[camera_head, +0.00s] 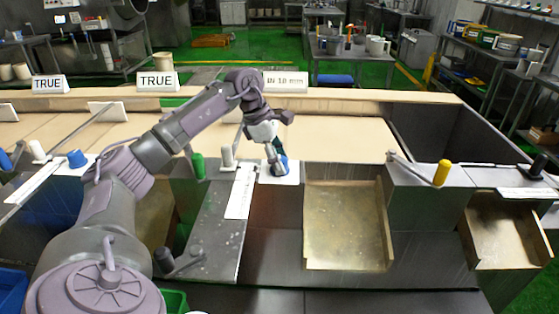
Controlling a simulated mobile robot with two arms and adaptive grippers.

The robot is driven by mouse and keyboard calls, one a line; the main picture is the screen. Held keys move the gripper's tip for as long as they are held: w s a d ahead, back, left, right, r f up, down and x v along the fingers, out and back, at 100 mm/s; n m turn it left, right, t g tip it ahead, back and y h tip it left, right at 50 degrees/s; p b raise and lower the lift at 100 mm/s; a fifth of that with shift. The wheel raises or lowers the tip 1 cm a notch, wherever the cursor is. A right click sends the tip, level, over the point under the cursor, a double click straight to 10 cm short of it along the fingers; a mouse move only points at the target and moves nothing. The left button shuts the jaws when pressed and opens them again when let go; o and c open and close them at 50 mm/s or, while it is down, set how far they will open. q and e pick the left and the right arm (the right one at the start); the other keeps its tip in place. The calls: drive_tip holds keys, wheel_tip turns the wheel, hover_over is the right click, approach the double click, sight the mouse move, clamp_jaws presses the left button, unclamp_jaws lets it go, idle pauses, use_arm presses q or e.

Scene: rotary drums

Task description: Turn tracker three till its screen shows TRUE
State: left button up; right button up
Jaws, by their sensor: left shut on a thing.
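My left gripper (278,160) is shut on a blue knob (284,166) that stands on a white plate (293,178) at the middle of the counter. The fingers cover part of the knob. A white screen card (290,81) stands behind, partly hidden by my left arm; its small text is not TRUE as far as I can read it. Two other screen cards to the left, one at the far left (48,84) and one nearer (157,80), both read TRUE. My right gripper is not in view.
A grey peg (227,155) and a green knob (198,166) stand left of the held knob. A crank with a yellow handle (442,173) is at the right. Open metal trays (345,262) lie in front. Another blue knob (77,158) sits at the left.

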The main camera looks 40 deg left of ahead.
use_arm(q)
drive_tip(key=n, duration=0.2)
drive_tip(key=n+t+y, duration=0.1)
drive_tip(key=n, duration=0.2)
drive_tip(key=shift+t, duration=0.3)
drive_tip(key=shift+n+y, duration=1.1)
drive_tip(key=shift+n, duration=1.4)
drive_tip(key=o, duration=1.1)
drive_tip(key=shift+o, duration=0.2)
drive_tip(key=shift+r+t, duration=0.15)
drive_tip(key=shift+t, duration=0.15)
drive_tip(key=v, duration=1.1)
drive_tip(key=shift+s+r, duration=0.15)
drive_tip(key=shift+r, duration=0.2)
